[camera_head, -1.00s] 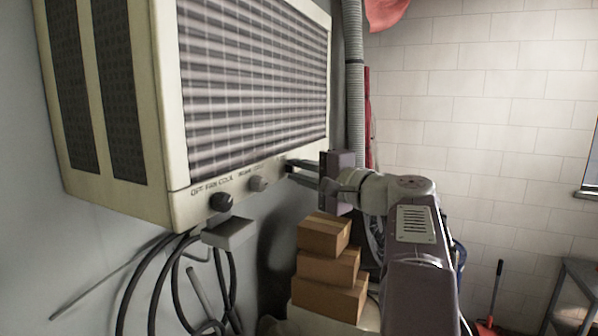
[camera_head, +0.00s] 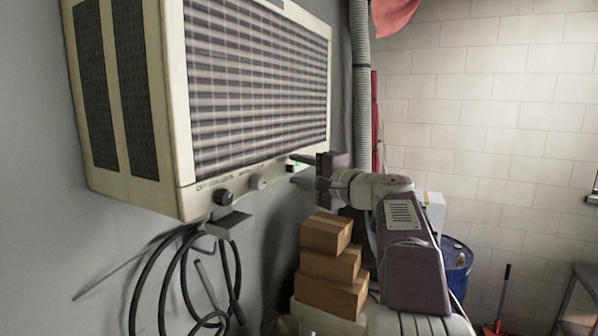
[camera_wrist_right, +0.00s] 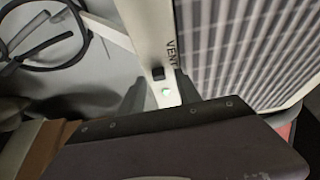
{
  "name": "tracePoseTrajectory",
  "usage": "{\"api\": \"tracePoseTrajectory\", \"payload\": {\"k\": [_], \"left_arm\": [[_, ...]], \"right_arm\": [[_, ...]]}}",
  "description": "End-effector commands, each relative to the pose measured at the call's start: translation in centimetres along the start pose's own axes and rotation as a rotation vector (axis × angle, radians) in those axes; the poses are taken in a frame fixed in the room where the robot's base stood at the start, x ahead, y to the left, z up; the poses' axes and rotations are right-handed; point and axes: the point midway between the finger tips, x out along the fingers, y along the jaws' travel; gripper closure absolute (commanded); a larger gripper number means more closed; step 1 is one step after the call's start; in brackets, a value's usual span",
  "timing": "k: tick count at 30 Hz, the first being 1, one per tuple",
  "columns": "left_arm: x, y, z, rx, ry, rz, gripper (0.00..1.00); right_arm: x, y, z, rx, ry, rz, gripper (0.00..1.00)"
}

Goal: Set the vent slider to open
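The cream air-conditioner unit (camera_head: 130,192) hangs on the wall, with knobs along its lower front edge. In the right wrist view, the black vent slider (camera_wrist_right: 158,73) sits on the unit's pale strip beside lettering that reads "VEN", the rest cut off. A small pale green light (camera_wrist_right: 166,92) is just nearer to me; it also shows in the head view (camera_head: 290,164). My right gripper (camera_head: 301,171) is at the lower right of the unit's front. Its fingers (camera_wrist_right: 161,96) are apart and empty, with the light between them. Contact with the slider cannot be told. My left gripper is out of view.
Two knobs, one dark (camera_head: 222,197) and one grey (camera_head: 257,182), lie left of my gripper. Stacked cardboard boxes (camera_head: 332,265) stand below it. Black cables (camera_head: 180,275) hang under the unit. A grey hose (camera_head: 361,90) and blue barrel (camera_head: 456,258) are to the right.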

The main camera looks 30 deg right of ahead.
Motion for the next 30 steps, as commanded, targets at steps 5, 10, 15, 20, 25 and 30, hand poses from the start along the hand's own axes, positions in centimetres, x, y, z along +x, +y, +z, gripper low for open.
{"api": "tracePoseTrajectory", "payload": {"k": [5,10,15,20,25,30], "left_arm": [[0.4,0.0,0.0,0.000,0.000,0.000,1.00],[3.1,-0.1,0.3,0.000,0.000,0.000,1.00],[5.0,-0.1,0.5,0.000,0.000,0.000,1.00],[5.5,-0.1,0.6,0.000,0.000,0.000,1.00],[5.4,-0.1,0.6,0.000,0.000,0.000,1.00],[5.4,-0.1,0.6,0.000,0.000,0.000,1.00]], "right_arm": [[-0.3,0.2,0.0,0.000,-0.001,0.000,0.60],[-3.5,0.8,-0.2,-0.004,0.006,-0.003,0.60],[-7.2,0.6,-0.2,-0.003,0.006,-0.001,0.60],[-9.0,0.2,-0.2,-0.001,0.002,-0.001,0.60],[-9.3,0.0,-0.1,0.001,0.000,0.000,0.60],[-9.2,0.0,-0.1,0.001,0.000,0.000,0.60]]}}
